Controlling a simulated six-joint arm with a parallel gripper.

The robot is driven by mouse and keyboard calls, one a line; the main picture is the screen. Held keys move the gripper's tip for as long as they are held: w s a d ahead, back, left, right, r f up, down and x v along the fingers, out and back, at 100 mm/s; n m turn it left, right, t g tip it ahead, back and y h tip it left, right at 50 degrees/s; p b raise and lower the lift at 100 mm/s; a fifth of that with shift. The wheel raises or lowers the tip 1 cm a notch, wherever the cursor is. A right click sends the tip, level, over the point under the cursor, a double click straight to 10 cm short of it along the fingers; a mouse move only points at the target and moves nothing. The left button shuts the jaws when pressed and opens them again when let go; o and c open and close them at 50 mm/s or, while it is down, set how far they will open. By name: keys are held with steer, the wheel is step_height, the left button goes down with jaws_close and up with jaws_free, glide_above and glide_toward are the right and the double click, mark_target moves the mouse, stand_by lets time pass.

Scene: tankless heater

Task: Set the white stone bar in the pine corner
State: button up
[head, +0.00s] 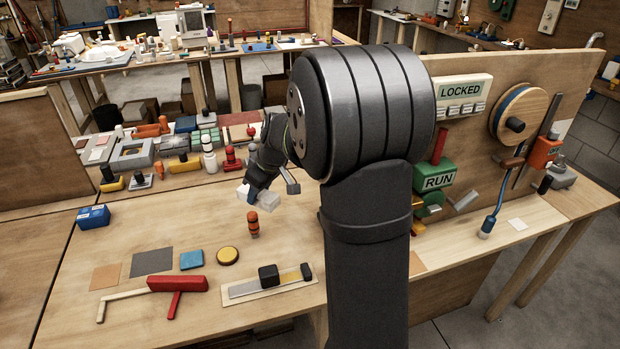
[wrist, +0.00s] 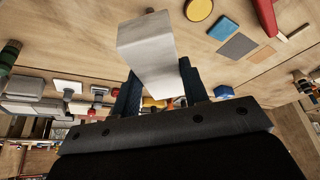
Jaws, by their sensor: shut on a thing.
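My gripper (head: 266,193) is shut on the white stone bar (head: 243,195), held above the middle of the bench. In the wrist view the bar (wrist: 148,55) is a pale block between two dark fingers (wrist: 158,92), its end face toward the camera. My arm hides some of the bench behind it. I cannot tell for sure which part is the pine corner. A pale wooden strip (head: 121,294) meets a red piece (head: 178,285) at the front left of the bench.
A tan square (head: 105,276), grey rectangle (head: 151,261), blue square (head: 191,259) and yellow disc (head: 228,256) lie on the bench. An orange-banded peg (head: 253,225) stands below my gripper. A blue box (head: 93,216) sits left. Several blocks crowd the back. Bench left of the peg is clear.

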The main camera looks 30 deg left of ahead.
steer(key=s+a+f+n+g, duration=0.1)
steer(key=s+a+f+n, duration=0.2)
steer(key=s+a, duration=0.45)
steer(key=s+a+f+n+g, duration=0.1)
steer(key=s+a+f+n, duration=0.1)
steer(key=s+a, duration=0.5)
steer(key=n+g+h, duration=0.1)
steer(key=n, duration=0.4)
glide_above(122, 308)
steer(key=w+d, duration=0.2)
step_height(122, 308, down, 6)
steer(key=shift+s+a+r, duration=0.1)
steer(key=shift+s+a, duration=0.1)
steer(key=shift+a, duration=0.05)
steer(key=shift+f, duration=2.4)
steer(key=shift+f, duration=0.5)
steer(key=o, duration=1.3)
steer(key=shift+c, duration=0.2)
